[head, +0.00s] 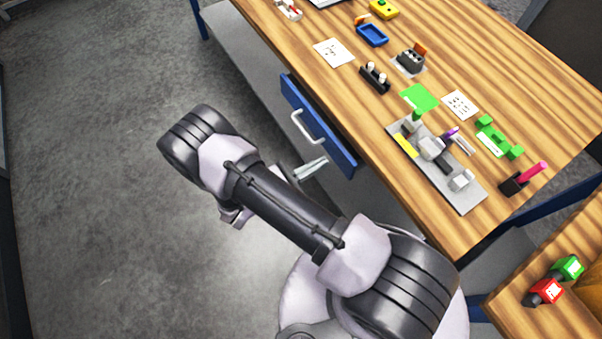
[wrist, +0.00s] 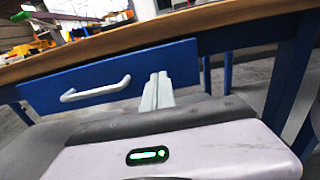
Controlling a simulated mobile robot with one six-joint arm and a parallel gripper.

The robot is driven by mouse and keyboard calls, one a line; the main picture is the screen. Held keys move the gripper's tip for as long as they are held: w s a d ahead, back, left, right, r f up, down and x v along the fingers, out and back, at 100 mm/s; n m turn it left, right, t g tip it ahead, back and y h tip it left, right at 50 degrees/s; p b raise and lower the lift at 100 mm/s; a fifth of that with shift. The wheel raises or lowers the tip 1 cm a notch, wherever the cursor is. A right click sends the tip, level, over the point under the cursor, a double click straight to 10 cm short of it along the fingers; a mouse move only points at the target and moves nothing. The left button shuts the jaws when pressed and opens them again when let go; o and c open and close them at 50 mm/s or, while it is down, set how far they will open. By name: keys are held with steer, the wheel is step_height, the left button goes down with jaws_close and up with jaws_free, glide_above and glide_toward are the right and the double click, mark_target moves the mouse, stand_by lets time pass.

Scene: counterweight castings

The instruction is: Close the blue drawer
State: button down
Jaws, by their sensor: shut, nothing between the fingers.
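The blue drawer (head: 318,128) sits under the front edge of the wooden table, with its blue front and pale handle (head: 306,127) facing me. In the head view its front appears to stand out a little from the table edge; how far is hard to tell. It also shows in the wrist view (wrist: 110,77), with the handle (wrist: 95,90) at left. My gripper (head: 325,160) is shut and empty, its fingertips close to the right part of the drawer front. In the wrist view the closed fingers (wrist: 157,85) overlap the drawer's right part; I cannot tell if they touch.
The wooden table (head: 300,50) holds a grey fixture plate (head: 437,165), a blue tray (head: 372,35), a green card (head: 419,97) and several small parts. A second table (head: 560,255) with red and green items stands at right. Open floor (head: 100,200) lies at left.

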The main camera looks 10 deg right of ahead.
mark_target(336, 154)
steer(key=shift+x, duration=1.4)
steer(key=x, duration=0.4)
steer(key=shift+w+d, duration=0.1)
steer(key=shift+d, duration=0.2)
steer(key=shift+a, duration=0.1)
steer(key=shift+a, duration=0.1)
